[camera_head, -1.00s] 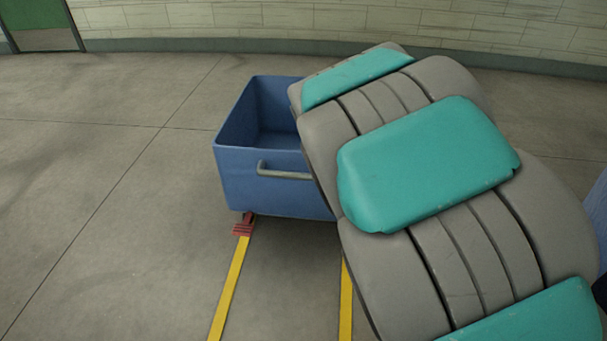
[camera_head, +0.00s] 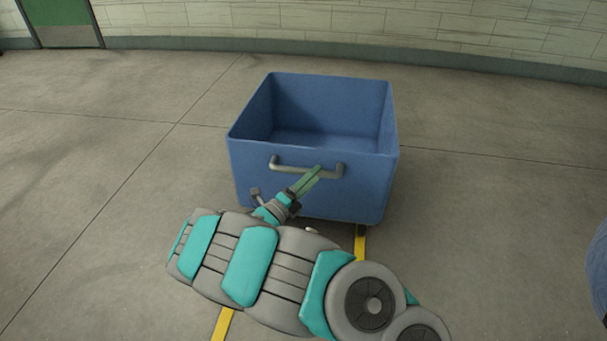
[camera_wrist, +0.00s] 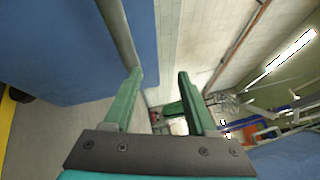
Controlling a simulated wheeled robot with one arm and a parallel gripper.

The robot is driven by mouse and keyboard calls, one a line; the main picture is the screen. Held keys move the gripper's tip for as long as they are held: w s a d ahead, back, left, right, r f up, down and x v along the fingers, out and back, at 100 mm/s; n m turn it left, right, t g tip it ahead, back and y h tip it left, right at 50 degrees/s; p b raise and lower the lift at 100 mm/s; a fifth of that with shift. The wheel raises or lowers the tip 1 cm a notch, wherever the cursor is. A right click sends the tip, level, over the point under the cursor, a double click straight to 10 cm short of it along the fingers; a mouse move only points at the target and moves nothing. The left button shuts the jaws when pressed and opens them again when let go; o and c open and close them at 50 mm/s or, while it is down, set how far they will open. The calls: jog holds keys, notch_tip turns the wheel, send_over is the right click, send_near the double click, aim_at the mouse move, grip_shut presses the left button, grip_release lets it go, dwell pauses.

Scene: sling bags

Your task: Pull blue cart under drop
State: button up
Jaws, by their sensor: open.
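The blue cart (camera_head: 255,185) is an open, empty box with a grey bar handle (camera_head: 290,165) on its near face. My gripper (camera_head: 314,174) reaches up from the lower left, its green fingers overlapping the handle's right half in the head view. In the wrist view my gripper (camera_wrist: 160,73) is open, with a clear gap between the fingers. The handle bar (camera_wrist: 118,32) runs down to the left fingertip there, close to or touching it. I cannot see the bar between the fingers. The cart's side (camera_wrist: 55,50) fills the wrist view's left. The drop cannot be identified.
A yellow floor line (camera_head: 360,243) runs beneath the cart's right side, and another (camera_head: 222,324) shows at the bottom. A pale wall stands behind, with a green door (camera_head: 62,22) at far left. A blue edge (camera_head: 598,265) shows at right.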

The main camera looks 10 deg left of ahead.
aim_at(303, 172)
jog(key=a+f+n+t+y, duration=0.2)
jog(key=a+f+n+y, duration=0.15)
jog(key=a, duration=0.25)
jog(key=shift+n+h, duration=0.25)
jog(key=shift+f+b+x, duration=0.2)
jog(key=shift+x, duration=1.55)
jog(key=shift+f+b+x, duration=0.2)
jog(key=shift+x, duration=1.5)
jog(key=shift+d, duration=0.1)
jog(key=shift+c, duration=0.4)
grip_shut()
